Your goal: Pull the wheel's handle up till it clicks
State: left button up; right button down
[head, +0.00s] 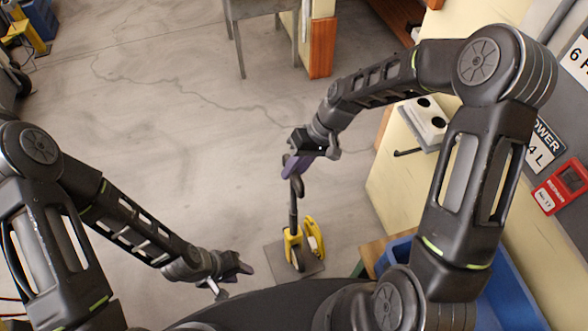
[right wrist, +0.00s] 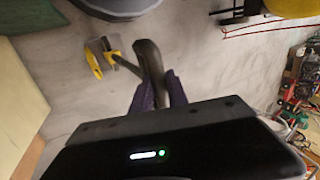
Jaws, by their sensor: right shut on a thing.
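A measuring wheel with yellow parts (head: 293,248) stands on a grey floor plate (head: 283,275), with a dark shaft rising from it to a black handle (head: 298,187). My right gripper (head: 292,167) is shut on the handle near its top. In the right wrist view the black handle (right wrist: 150,62) passes between the purple fingers (right wrist: 159,92), and the yellow wheel parts (right wrist: 92,63) lie beyond it. My left gripper (head: 246,269) is empty, low and left of the wheel, apart from it; its finger gap is not clear.
A blue bin (head: 505,290) and a cream cabinet (head: 405,190) stand to the right, with a white box (head: 425,120) on the cabinet. A table leg (head: 239,50) stands at the back. The concrete floor (head: 190,125) left of the wheel is clear.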

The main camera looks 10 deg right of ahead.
jog(key=shift+r+p, duration=1.15)
jog(key=shift+r, duration=0.75)
jog(key=c, duration=1.2)
grip_release()
jog(key=shift+f, duration=0.15)
jog(key=shift+c, duration=0.2)
jog(key=p+v, duration=0.5)
jog(key=v, duration=0.4)
